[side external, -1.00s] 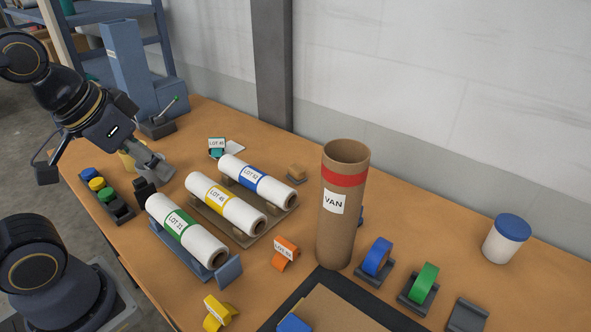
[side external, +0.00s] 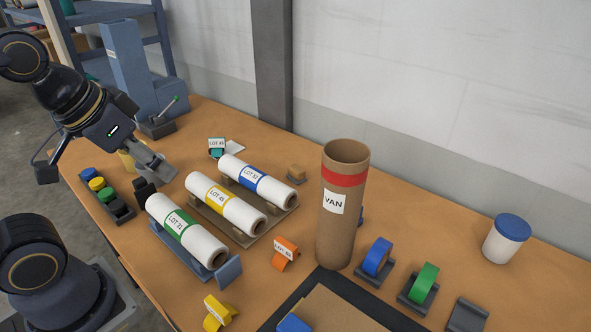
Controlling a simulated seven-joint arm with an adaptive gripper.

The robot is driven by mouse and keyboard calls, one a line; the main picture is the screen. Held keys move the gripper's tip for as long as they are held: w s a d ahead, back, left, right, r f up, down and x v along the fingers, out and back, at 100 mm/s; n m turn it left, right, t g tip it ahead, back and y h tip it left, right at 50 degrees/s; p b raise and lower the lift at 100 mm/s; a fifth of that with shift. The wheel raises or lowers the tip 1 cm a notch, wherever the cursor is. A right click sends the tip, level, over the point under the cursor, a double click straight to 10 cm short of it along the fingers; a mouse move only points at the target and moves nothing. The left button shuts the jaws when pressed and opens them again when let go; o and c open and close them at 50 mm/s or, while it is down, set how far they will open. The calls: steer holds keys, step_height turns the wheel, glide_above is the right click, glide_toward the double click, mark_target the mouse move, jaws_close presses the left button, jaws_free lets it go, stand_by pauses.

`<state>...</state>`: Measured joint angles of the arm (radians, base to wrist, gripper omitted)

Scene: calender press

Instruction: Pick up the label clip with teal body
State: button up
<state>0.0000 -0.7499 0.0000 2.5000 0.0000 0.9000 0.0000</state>
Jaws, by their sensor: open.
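The label clip with teal body (side external: 217,153) stands on the bench behind the rolls, with a white label reading "LOT" and a number I cannot read surely. Its lower part is partly hidden by the nearest roll end. My gripper (side external: 157,181) is open and empty, pointing down to the left of the clip and apart from it, near the left end of the rolls.
Three white rolls, with green (side external: 178,223), yellow (side external: 218,198) and blue (side external: 250,181) labels, lie in cradles. An orange clip (side external: 285,253), a yellow clip (side external: 217,313) and a tall cardboard tube (side external: 338,236) stand nearer. A lever box (side external: 158,127) stands behind my gripper.

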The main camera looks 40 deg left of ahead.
steer(key=o, duration=0.4)
steer(key=shift+c, duration=0.2)
steer(key=w+a+r+n+t, duration=0.2)
steer(key=w+a+r+n, duration=0.2)
steer(key=w+r, duration=0.5)
steer(key=n+g+y, duration=0.4)
steer(key=n+g, duration=0.1)
glide_above(216, 138)
steer(key=s+d, duration=0.2)
steer(key=f, duration=2.5)
steer(key=shift+w+a+f, duration=0.1)
steer(key=shift+a+f, duration=0.1)
steer(key=shift+f, duration=0.15)
steer(key=shift+w+d+x, duration=0.1)
steer(key=shift+d+x, duration=0.05)
steer(key=shift+x, duration=1.4)
steer(key=shift+w+d+x, duration=0.1)
steer(key=shift+d+x, duration=0.1)
steer(key=shift+x, duration=1.35)
